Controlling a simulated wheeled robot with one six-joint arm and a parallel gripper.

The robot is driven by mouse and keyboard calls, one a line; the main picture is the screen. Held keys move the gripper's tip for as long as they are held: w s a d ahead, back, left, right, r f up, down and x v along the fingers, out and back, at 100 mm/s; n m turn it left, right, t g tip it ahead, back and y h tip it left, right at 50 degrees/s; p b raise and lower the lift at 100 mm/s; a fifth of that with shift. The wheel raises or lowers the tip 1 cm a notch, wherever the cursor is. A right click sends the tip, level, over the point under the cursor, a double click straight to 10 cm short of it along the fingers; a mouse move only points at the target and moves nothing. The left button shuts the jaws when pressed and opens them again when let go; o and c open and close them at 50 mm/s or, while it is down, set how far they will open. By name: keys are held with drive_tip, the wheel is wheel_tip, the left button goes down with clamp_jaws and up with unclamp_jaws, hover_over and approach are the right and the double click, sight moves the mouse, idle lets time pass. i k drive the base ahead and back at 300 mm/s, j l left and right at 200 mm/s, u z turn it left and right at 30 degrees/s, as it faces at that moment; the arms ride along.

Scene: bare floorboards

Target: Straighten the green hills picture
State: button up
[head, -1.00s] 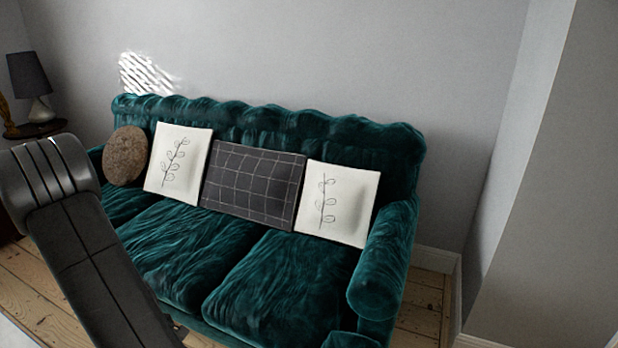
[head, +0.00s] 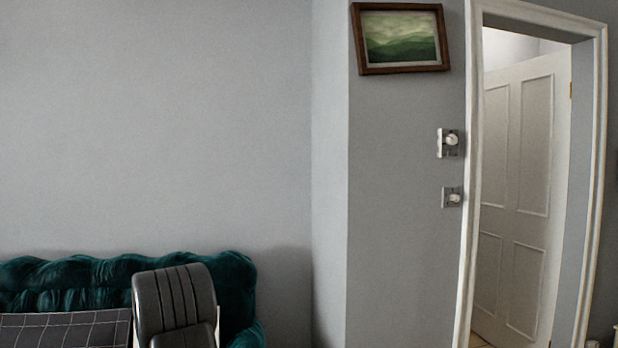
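The green hills picture (head: 401,37) hangs in a brown wooden frame at the top of the head view, on the grey wall just left of the doorway. It looks slightly tilted in the picture, its lower left corner a little below its lower right one. My gripper's fingers are not in view.
A green velvet sofa (head: 90,270) with a dark checked cushion (head: 65,330) stands at lower left. A wall corner juts out right of it. Two wall switches (head: 449,142) sit below the picture. A white door (head: 515,190) stands in its frame at right.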

sight(397, 37)
drive_tip(key=z, duration=0.85)
